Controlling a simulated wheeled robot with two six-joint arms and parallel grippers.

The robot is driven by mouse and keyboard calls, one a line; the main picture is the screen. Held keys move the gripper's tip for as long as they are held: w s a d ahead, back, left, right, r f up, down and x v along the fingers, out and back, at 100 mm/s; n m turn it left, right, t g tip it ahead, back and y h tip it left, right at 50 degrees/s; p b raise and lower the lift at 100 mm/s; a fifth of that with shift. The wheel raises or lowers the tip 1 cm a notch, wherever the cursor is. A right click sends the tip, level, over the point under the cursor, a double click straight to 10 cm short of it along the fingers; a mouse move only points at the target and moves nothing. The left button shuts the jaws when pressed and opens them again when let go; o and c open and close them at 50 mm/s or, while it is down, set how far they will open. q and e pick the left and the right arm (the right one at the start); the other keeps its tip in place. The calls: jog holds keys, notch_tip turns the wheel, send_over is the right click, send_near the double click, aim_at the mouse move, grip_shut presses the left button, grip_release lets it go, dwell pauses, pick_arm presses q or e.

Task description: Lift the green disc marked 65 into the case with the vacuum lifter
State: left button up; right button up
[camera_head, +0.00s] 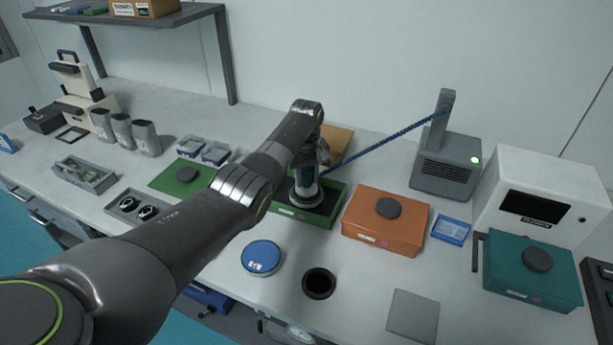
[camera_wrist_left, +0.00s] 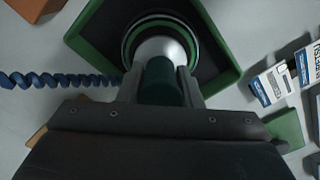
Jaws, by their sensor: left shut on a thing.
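My left gripper (camera_head: 310,160) is shut on the dark green handle of the vacuum lifter (camera_wrist_left: 158,80), which stands about upright. The lifter's pale metal bell shows over the open green case (camera_head: 327,216), whose inside is dark. A green-rimmed disc (camera_head: 306,203) shows under the lifter, within the case's outline; its rim also rings the bell in the wrist view (camera_wrist_left: 128,42). I cannot tell whether the disc rests on the case floor or hangs just above it. The mark on the disc is hidden. My right gripper is not in view.
A blue coiled hose (camera_head: 395,134) runs from the lifter to the grey pump unit (camera_head: 447,165). An orange case (camera_head: 385,222) stands close right. A green lid (camera_head: 180,180) lies left; a blue disc (camera_head: 261,256) and black round holder (camera_head: 318,283) lie in front.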

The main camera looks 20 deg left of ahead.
pick_arm(q)
jog(key=shift+f, duration=0.3)
dwell(0.5)
jog(key=o, duration=1.2)
jog(key=shift+r, duration=8.75)
jog(key=shift+f, duration=0.1)
